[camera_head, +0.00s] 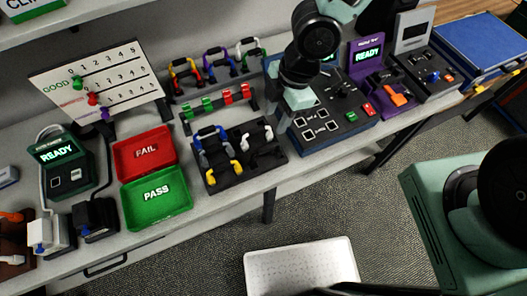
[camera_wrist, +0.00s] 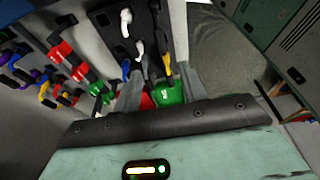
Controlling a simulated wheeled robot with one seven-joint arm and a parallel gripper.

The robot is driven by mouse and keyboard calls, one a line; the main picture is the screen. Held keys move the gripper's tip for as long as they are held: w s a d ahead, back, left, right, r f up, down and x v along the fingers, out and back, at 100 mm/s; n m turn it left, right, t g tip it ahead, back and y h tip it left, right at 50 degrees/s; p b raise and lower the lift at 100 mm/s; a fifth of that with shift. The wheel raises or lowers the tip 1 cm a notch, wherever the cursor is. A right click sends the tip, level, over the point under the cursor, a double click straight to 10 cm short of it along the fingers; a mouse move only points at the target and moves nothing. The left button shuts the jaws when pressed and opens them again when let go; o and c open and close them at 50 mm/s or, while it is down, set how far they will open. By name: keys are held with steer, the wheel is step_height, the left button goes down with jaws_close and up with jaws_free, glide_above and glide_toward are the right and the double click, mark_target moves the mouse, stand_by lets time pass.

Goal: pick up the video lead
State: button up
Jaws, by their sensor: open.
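Several short leads with blue, white and yellow ends lie in a black tray (camera_head: 232,181) at the middle of the bench. A blue-ended lead (camera_head: 208,133) and a white-ended lead (camera_head: 262,133) show there; I cannot tell which lead is the video lead. The black tray also shows in the wrist view (camera_wrist: 106,20), with a white plug (camera_wrist: 126,18) near its top. My gripper (camera_head: 298,99) is above the bench, to the right of the tray, over the left edge of a dark blue panel. In the wrist view my gripper (camera_wrist: 160,88) is open, with nothing between its fingers.
A red FAIL tray (camera_head: 125,150) and a green PASS tray (camera_head: 135,211) stand left of the black tray. Racks of coloured loops and clips (camera_head: 215,104) stand behind it. The dark blue test panel (camera_head: 310,143) and a purple READY station (camera_head: 376,108) stand right.

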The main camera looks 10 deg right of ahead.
mark_target(266, 147)
steer(key=b+x, duration=0.2)
steer(key=x, duration=0.7)
steer(key=shift+a+f, duration=0.1)
steer(key=shift+f, duration=0.15)
steer(key=shift+d+x, duration=0.2)
steer(key=shift+x, duration=1.15)
steer(key=shift+d+x, duration=0.15)
steer(key=shift+x, duration=1.15)
steer(key=shift+s, duration=0.1)
jaws_close()
